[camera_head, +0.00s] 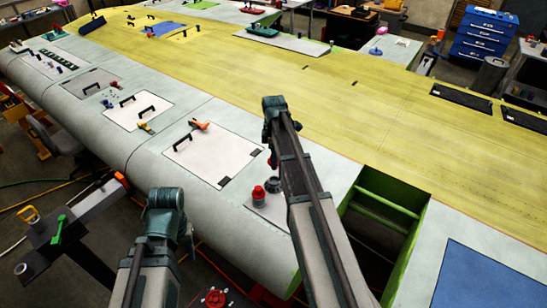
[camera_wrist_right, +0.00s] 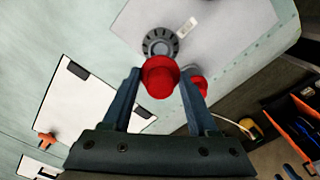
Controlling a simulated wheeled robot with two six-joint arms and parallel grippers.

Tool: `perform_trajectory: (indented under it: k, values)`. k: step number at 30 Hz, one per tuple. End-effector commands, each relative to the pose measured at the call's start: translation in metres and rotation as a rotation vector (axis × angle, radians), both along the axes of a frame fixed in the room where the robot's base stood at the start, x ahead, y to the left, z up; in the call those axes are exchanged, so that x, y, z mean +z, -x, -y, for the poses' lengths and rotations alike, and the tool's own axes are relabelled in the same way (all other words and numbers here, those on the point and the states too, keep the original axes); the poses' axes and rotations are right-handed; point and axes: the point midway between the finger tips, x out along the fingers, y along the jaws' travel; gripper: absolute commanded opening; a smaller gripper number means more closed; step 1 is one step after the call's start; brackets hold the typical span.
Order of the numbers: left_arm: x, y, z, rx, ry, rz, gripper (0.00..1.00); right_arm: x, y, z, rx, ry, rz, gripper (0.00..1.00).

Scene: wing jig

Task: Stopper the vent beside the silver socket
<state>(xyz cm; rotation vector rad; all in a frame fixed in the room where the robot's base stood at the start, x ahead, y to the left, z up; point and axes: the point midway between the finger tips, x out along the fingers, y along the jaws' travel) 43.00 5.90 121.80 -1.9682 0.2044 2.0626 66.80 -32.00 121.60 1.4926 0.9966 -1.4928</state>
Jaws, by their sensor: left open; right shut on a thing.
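My right gripper (camera_wrist_right: 158,75) is shut on a red round stopper (camera_wrist_right: 160,78), with a finger on each side of it. In the right wrist view a dark-and-silver ringed socket (camera_wrist_right: 160,43) lies just beyond the stopper on a grey plate. A second red piece (camera_wrist_right: 200,86) shows beside the right-hand finger and is partly hidden by it. In the head view a red-topped piece (camera_head: 258,191) stands on the plate below my right gripper (camera_head: 271,162). My left gripper (camera_head: 187,240) hangs low at the wing's near edge; its fingertips are hidden. I cannot make out the vent opening.
An open green-walled bay (camera_head: 388,205) lies right of my right arm. A blue panel (camera_head: 490,280) is at the lower right.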

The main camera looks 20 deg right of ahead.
Motion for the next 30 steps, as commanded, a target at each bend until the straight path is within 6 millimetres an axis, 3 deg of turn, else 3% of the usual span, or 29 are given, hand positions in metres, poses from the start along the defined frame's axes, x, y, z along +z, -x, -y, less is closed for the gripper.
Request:
perform_trajectory:
  k: [13, 30]
  values:
    - [-0.051, 0.000, 0.000, -0.021, -0.001, 0.000, 0.50, -0.051, 0.000, 0.000, 0.000, 0.000, 0.000, 0.06]
    - [-0.054, -0.001, 0.000, -0.021, -0.001, 0.000, 0.50, -0.054, 0.000, 0.000, 0.000, 0.000, 0.000, 0.06]
